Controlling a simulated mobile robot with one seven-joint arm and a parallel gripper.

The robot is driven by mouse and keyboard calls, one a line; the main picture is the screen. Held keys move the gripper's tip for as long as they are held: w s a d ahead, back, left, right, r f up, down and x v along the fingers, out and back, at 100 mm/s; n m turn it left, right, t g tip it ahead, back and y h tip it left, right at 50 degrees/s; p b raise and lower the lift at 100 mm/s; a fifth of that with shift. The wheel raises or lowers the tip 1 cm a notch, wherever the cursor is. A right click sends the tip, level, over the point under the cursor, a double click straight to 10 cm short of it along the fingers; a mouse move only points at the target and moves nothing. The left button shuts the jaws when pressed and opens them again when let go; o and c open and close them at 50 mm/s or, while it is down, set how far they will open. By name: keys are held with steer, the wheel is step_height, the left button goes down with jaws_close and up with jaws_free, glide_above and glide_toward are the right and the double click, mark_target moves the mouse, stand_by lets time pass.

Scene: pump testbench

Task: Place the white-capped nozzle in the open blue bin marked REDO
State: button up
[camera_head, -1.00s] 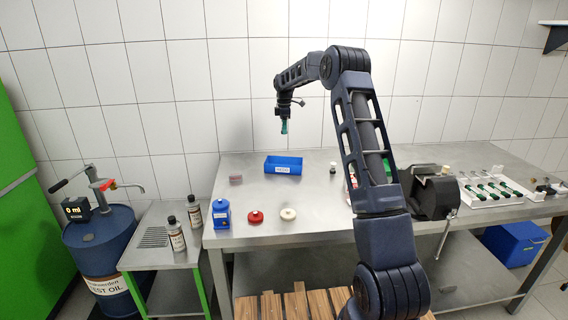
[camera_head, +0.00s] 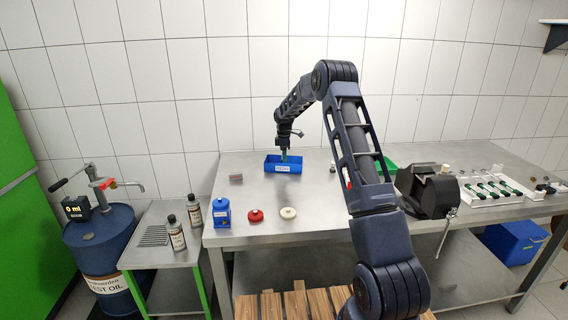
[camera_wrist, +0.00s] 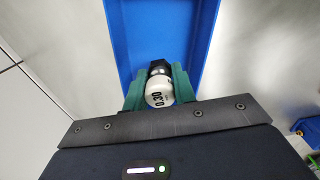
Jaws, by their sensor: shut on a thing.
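The open blue bin (camera_head: 270,167) stands on the steel bench with a white label on its front; the lettering is too small to read. My gripper (camera_head: 284,157) points down at the bin, its green fingertips overlapping the bin's inside; I cannot tell how far below the rim they are. In the wrist view my gripper (camera_wrist: 160,80) is shut on the white-capped nozzle (camera_wrist: 159,92). Its round white end carries black figures, and its dark part lies beyond. The blue bin (camera_wrist: 130,35) fills the background behind it. The nozzle is not discernible in the head view.
A dark vise (camera_head: 428,190) and a white tray (camera_head: 492,190) are at the right.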

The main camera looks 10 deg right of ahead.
steer(key=shift+f, duration=1.65)
steer(key=shift+f, duration=0.1)
steer(key=o, duration=1)
